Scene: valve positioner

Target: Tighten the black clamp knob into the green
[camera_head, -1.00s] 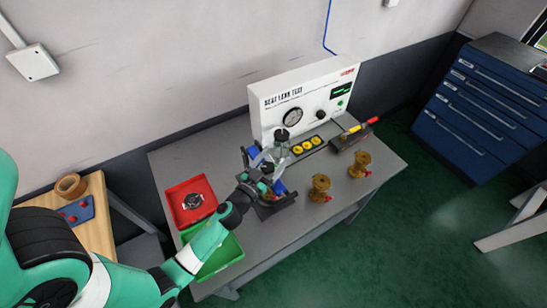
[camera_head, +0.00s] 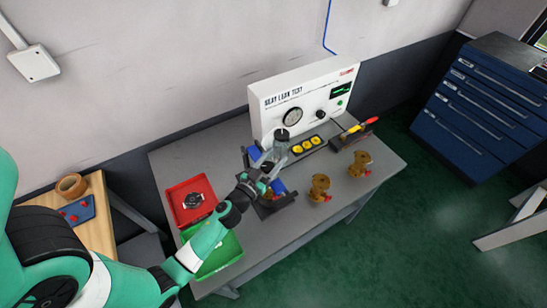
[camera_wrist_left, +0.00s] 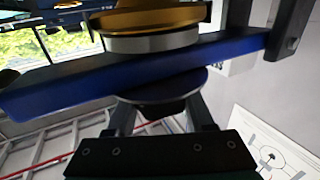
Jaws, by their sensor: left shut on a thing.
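The black clamp knob (camera_wrist_left: 162,98) shows in the left wrist view as a dark disc with a smaller lower part, under a blue clamp bar (camera_wrist_left: 75,88). My left gripper (camera_wrist_left: 161,110) has its fingers on both sides of the knob and is shut on it. A brass part with a silver ring (camera_wrist_left: 150,38) sits against the other side of the bar. In the head view, my left gripper (camera_head: 264,182) is at the clamp fixture (camera_head: 284,200) on the bench, and my arm hides the knob. I cannot make out a green mark at the knob. My right gripper is not in view.
A red tray (camera_head: 178,209) with a dark round part and a green tray (camera_head: 232,254) lie left of the fixture. Two brass valves (camera_head: 320,187) (camera_head: 360,165) stand to its right. The seat leak test panel (camera_head: 275,112) stands behind. The bench's front right is clear.

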